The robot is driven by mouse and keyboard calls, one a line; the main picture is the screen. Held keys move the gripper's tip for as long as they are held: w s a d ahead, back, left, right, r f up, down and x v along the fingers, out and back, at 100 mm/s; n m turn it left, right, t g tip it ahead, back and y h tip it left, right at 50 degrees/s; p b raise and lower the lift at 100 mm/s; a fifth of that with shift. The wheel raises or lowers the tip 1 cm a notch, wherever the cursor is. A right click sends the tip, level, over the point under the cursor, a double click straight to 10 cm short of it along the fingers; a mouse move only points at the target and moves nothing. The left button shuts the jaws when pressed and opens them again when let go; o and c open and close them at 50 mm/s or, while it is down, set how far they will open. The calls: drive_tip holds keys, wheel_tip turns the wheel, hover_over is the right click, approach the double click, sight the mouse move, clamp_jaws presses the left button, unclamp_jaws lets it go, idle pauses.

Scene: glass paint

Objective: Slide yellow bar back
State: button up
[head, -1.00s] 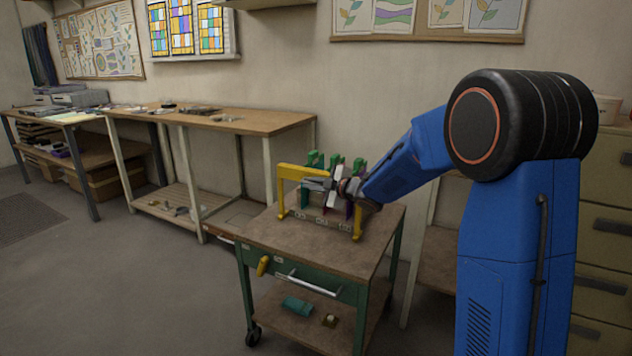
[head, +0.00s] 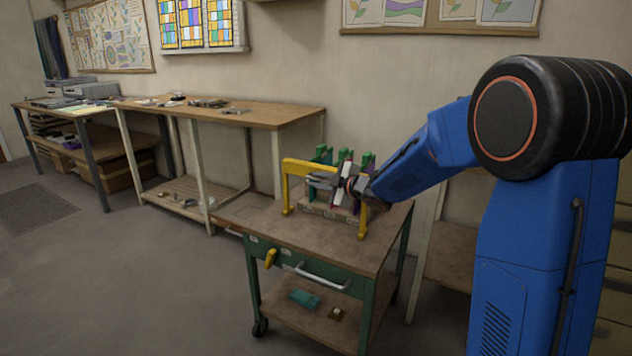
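The yellow bar (head: 310,167) is a bridge-shaped frame at the front of a rack on the green cart. One leg (head: 287,197) stands at the left and the other (head: 362,222) at the right. My gripper (head: 318,182) is at the bar's crosspiece, near its middle, and covers part of it. The fingers are small and partly hidden, so I cannot tell whether they are open, shut or touching the bar.
The cart's brown top (head: 340,250) is bare in front of the rack. A yellow handle (head: 270,258) and a pale drawer handle (head: 322,278) are on its front. A long workbench (head: 270,117) stands behind at the left, against the wall.

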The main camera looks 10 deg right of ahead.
drive_tip(key=v, duration=1.6)
drive_tip(key=shift+s, duration=0.25)
drive_tip(key=s+d+m+g+h, duration=0.1)
drive_tip(key=s+d+m+h, duration=1.05)
drive_tip(key=s, duration=0.25)
drive_tip(key=s+a+f+m+g+y, duration=0.1)
drive_tip(key=s+a+f+m+g, duration=0.1)
drive_tip(key=s, duration=0.6)
drive_tip(key=s+a+f+m+g+y, duration=0.1)
drive_tip(key=s+f, duration=0.3)
drive_tip(key=s, duration=0.4)
drive_tip(key=s+a+f+m+g+y, duration=0.1)
drive_tip(key=s+a+f+m+g, duration=0.2)
drive_tip(key=s, duration=0.5)
drive_tip(key=shift+s+a+f+m+g, duration=0.3)
drive_tip(key=shift+s+a+m+g, duration=0.05)
drive_tip(key=shift+g, duration=0.25)
